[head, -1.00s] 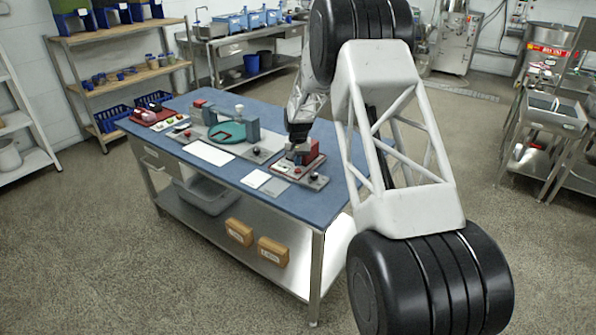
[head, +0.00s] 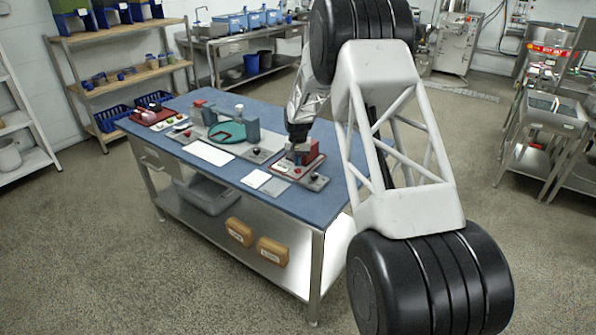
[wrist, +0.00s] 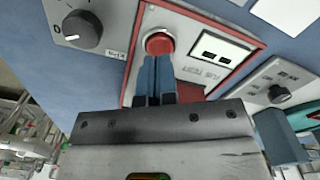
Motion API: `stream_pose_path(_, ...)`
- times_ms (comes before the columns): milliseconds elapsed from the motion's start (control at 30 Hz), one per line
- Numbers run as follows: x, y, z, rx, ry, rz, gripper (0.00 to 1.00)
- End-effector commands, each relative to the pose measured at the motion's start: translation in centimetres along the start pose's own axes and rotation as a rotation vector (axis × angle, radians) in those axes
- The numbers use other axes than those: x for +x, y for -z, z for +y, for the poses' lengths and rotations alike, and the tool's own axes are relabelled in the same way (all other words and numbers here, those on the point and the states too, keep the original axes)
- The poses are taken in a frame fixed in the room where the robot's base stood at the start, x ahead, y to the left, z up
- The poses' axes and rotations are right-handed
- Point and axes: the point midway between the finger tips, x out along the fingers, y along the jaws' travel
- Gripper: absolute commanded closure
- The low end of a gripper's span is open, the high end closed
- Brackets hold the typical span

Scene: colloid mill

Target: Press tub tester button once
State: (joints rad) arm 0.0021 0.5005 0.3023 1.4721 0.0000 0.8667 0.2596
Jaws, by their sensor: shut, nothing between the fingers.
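The tub tester (head: 302,163) is a red-edged unit near the right end of the blue table. In the wrist view its light panel (wrist: 186,84) carries a red round button (wrist: 159,42), a small display (wrist: 218,54) and lettering that looks like "TUB TEST". My gripper (wrist: 156,60) is shut with nothing between its blue fingers. Its fingertips are right at the near edge of the red button; I cannot tell whether they touch it or press it. In the head view my gripper (head: 297,142) is over the tester and small, with its fingertips hard to make out.
A black knob (wrist: 82,30) on a grey panel lies left of the tester in the wrist view, and another knob (wrist: 278,94) lies right. A teal round part (head: 227,133) and pale sheets (head: 208,153) lie on the blue table (head: 310,205) further left.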

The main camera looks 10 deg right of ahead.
Motion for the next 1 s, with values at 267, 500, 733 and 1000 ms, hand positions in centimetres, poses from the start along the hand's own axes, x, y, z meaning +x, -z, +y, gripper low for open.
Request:
stream_pose_path(267, 0.03, 0.00, 0.00, 0.000, 0.000, 0.000, 1.00)
stream_pose_path(500, 0.21, 0.00, 0.00, 0.000, 0.000, 0.000, 1.00)
stream_pose_path(733, 0.40, 0.00, 0.00, 0.000, 0.000, 0.000, 1.00)
stream_pose_path(1000, 0.63, 0.00, 0.00, 0.000, 0.000, 0.000, 1.00)
